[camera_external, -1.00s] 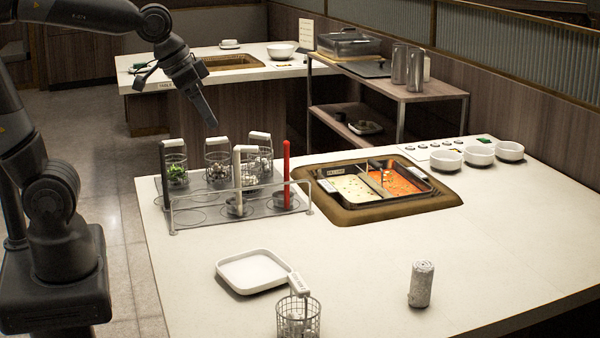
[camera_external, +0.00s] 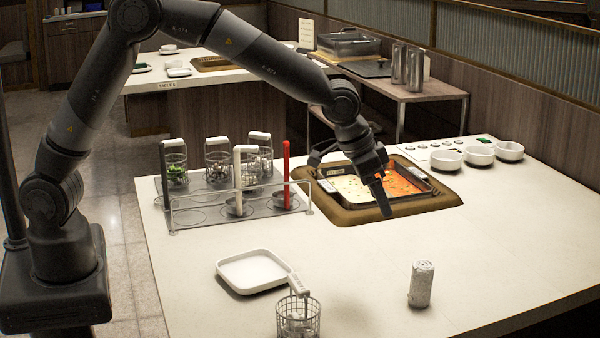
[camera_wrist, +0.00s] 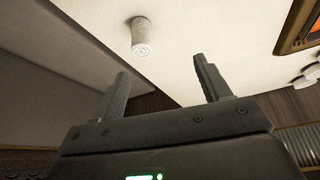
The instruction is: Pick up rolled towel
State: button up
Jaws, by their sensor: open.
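The rolled towel (camera_external: 422,284) is a pale grey-white cylinder standing upright on the white counter, near the front right. It also shows in the wrist view (camera_wrist: 141,37), above the left finger, with its spiral end visible. My gripper (camera_external: 386,212) hangs over the near edge of the sauce pan, behind and to the left of the towel and well above the counter. In the wrist view its two fingers (camera_wrist: 163,78) are spread apart with nothing between them. The towel is apart from the fingers.
A divided pan (camera_external: 345,187) of white and orange sauce sits in the counter. A rack (camera_external: 186,219) with wire baskets and handles stands at left. A white square dish (camera_external: 252,285) and a wire basket (camera_external: 298,318) stand in front. White bowls (camera_external: 478,155) are at right. Counter around the towel is clear.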

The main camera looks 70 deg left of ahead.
send_over(415, 263)
jog(key=s+a, duration=0.1)
jog(key=s, duration=0.2)
notch_tip(415, 263, down, 8)
jog(key=shift+m, duration=0.3)
jog(key=x, duration=0.6)
jog(key=shift+w+d, duration=0.15)
jog(key=shift+w, duration=0.15)
jog(key=shift+w+d+x, duration=0.1)
jog(key=shift+d+x, duration=0.05)
jog(key=shift+x, duration=1.1)
jog(key=shift+w+d+x, duration=0.15)
jog(key=shift+x, duration=1.1)
jog(key=shift+r, duration=0.1)
jog(key=c, duration=1.1)
